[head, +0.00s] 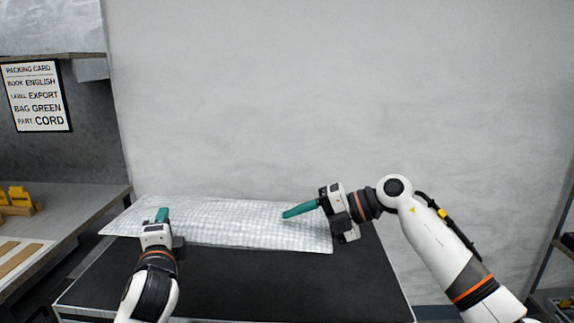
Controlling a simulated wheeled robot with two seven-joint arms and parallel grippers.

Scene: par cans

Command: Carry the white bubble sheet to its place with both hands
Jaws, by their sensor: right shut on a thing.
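The white bubble sheet (235,222) is a wide, flat, quilted-looking piece over the back part of the dark table top (260,285). Its left corner reaches past the table's left edge. My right gripper (286,214) comes in from the right, and its teal fingers are shut on the sheet near its right end. My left gripper (162,215) is at the sheet's front left part, fingers pointing away from me. Its teal fingertips overlap the sheet in the picture. I cannot tell whether they grip it. Whether the sheet touches the table is also unclear.
A packing card (35,97) hangs on the left, reading book English, label export, bag green, part cord. A grey side bench (75,205) holds yellow items (17,197) and a pale board with brown strips. A shelf stands at far right. The table's front is bare.

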